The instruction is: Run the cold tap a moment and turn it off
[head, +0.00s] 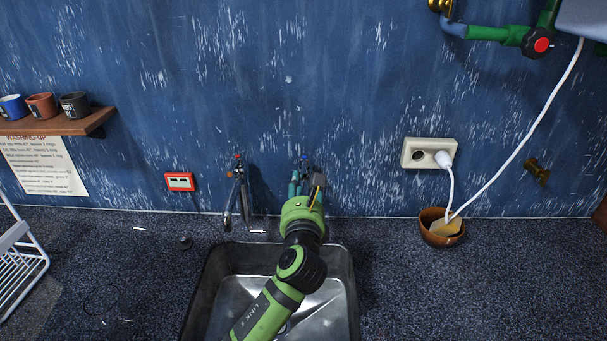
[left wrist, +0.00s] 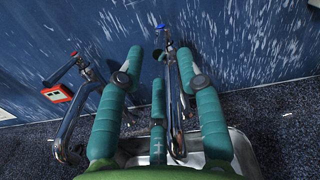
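The cold tap, with a blue top, stands on the wall above the sink; in the head view its top (head: 304,159) shows just past my left gripper (head: 304,186), which hides most of its body. In the left wrist view the cold tap's metal body and spout (left wrist: 175,98) run between the teal fingers of my left gripper (left wrist: 160,62). The fingers are spread apart, and the blue top (left wrist: 159,29) is beyond their tips. Whether any finger touches the tap is unclear. No water stream is visible. My right gripper is in neither view.
A red-topped tap (head: 238,188) stands left of the cold tap. The metal sink (head: 205,290) lies below my arm. A red wall box (head: 180,181), a socket (head: 429,153) with a white cable and a brown bowl (head: 442,228) are nearby. The right counter is mostly clear.

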